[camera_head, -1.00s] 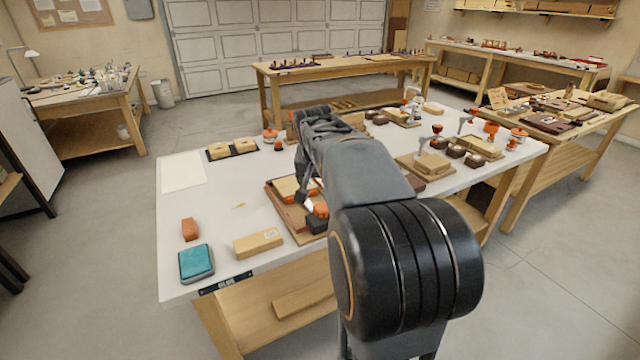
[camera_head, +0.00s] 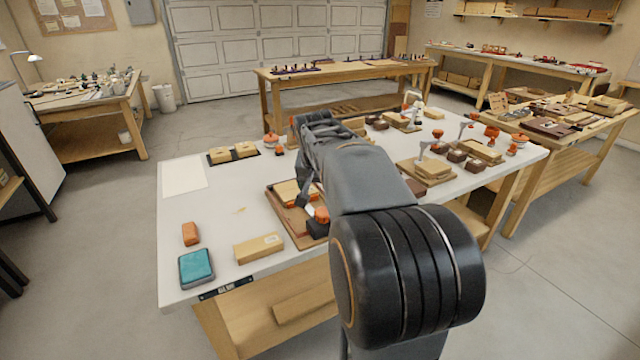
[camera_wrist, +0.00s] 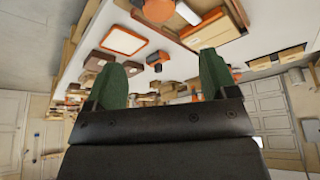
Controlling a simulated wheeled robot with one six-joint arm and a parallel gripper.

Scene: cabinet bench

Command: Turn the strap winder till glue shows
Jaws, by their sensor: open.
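A brown tray (camera_head: 276,212) on the near half of the white bench holds a pale wooden block. Beside the block is an orange-capped piece (camera_head: 321,214) with a dark base, which may be the strap winder; I cannot be sure. My arm covers part of the tray. No glue can be made out.
A teal-topped box (camera_head: 196,266), an orange block (camera_head: 190,234) and a wooden block (camera_head: 258,247) lie at the near left. Clamped blocks (camera_head: 425,168) and several small pieces stand at the right. The left bench top around the white sheet (camera_head: 184,177) is mostly clear.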

